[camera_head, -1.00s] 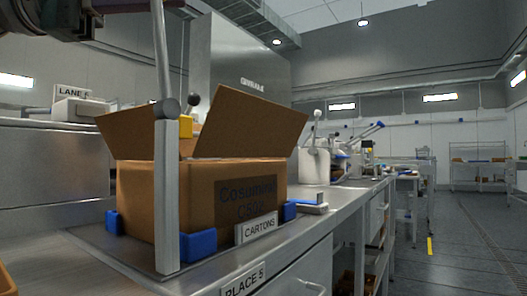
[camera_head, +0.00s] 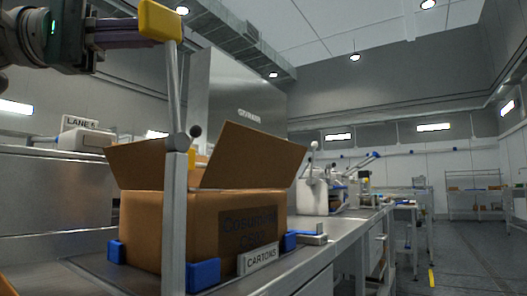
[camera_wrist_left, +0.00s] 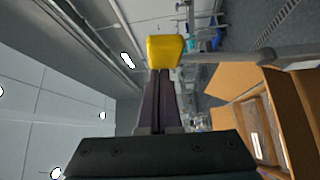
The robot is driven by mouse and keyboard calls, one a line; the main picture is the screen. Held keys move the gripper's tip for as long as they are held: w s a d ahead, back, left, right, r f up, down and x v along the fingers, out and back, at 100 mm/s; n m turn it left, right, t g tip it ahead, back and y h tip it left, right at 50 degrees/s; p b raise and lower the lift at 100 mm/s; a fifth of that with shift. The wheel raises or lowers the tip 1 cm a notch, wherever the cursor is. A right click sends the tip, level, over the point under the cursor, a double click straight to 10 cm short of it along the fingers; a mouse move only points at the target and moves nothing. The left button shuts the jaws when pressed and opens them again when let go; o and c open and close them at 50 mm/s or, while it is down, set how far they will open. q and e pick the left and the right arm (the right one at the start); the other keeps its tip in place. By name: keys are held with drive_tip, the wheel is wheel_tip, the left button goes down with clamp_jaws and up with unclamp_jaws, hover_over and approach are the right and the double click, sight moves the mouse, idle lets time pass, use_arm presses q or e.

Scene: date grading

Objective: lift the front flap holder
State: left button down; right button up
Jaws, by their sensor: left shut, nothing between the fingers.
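The front flap holder is a metal post with a rod (camera_head: 175,90) hinged on its top, standing before the carton. The rod leans up and slightly left to a yellow end block (camera_head: 160,20). My left gripper (camera_head: 137,32) comes in from the upper left, its fingers closed and their tips at the block. In the left wrist view the closed fingers (camera_wrist_left: 158,75) point at the yellow block (camera_wrist_left: 165,50), with the rod running right from it. I cannot tell whether they touch. The open carton (camera_head: 205,225) has raised flaps. My right gripper is out of view.
Blue corner stops (camera_head: 203,275) hold the carton's base on the steel bench. A second holder with a dark ball joint (camera_head: 195,131) stands behind the carton. A CARTONS sign (camera_head: 260,258) is at the front. The aisle on the right is clear.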

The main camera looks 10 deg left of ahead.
use_arm(q)
drive_tip(key=p+v, duration=0.1)
drive_tip(key=v, duration=0.8)
drive_tip(key=shift+a+p, duration=0.3)
drive_tip(key=shift+a, duration=0.1)
